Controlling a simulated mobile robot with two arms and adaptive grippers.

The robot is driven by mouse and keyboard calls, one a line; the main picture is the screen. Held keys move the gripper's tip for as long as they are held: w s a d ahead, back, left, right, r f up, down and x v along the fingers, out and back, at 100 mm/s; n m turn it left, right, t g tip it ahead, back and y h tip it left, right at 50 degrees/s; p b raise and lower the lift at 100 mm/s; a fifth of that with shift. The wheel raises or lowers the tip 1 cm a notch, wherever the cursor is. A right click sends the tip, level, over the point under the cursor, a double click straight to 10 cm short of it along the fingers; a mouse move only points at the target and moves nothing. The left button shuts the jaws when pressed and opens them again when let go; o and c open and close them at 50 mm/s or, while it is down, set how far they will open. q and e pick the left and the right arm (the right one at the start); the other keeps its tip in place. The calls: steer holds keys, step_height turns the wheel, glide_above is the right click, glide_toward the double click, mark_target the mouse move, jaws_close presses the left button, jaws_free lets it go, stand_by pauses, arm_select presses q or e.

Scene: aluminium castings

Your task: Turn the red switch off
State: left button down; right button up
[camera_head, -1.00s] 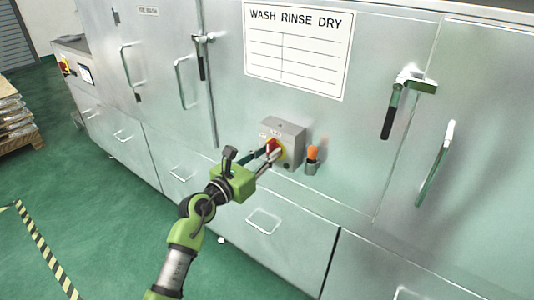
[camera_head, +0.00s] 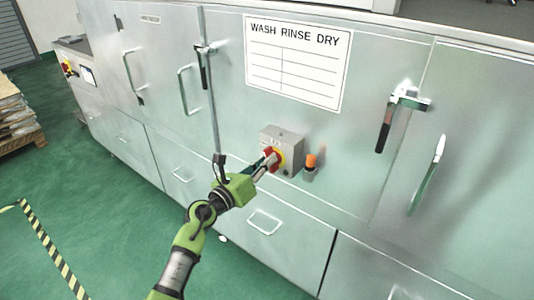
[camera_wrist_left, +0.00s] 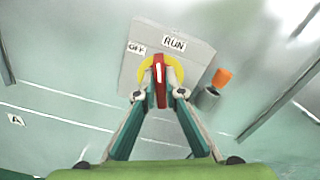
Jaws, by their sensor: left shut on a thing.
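The red switch (camera_head: 271,154) is a red handle on a yellow disc, on the front of a grey box (camera_head: 284,137) fixed to the metal cabinet. In the left wrist view the red handle (camera_wrist_left: 160,75) carries a white line and stands nearly upright in the picture. An OFF label (camera_wrist_left: 136,48) lies up and left of it, a RUN label (camera_wrist_left: 174,43) above and slightly right. My left gripper (camera_head: 264,164) is shut on the handle, one fingertip on each side; it also shows in the left wrist view (camera_wrist_left: 160,92). My right gripper is out of view.
An orange-topped marker in a grey holder (camera_head: 311,165) sits just right of the box. Door handles (camera_head: 383,132) and drawer pulls (camera_head: 264,222) stick out from the cabinet. A pallet stack (camera_head: 14,115) stands far left. The green floor (camera_head: 110,215) is open at left.

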arm_select(q)
steer(key=shift+w+a+f+n+p, duration=0.1)
steer(key=shift+f+n+p, duration=0.1)
steer(key=shift+n+p, duration=1.45)
steer(key=shift+a+f+n+p, duration=0.15)
steer(key=shift+n+p, duration=0.5)
steer(key=shift+n, duration=2.05)
steer(key=shift+w+f+n+p, duration=0.1)
steer(key=shift+f+n+p, duration=0.1)
steer(key=shift+n+p, duration=1.45)
steer(key=shift+n+b, duration=0.45)
steer(key=shift+n, duration=0.25)
steer(key=c, duration=2.1)
jaws_free()
steer(key=shift+c, duration=0.2)
steer(key=v, duration=1.2)
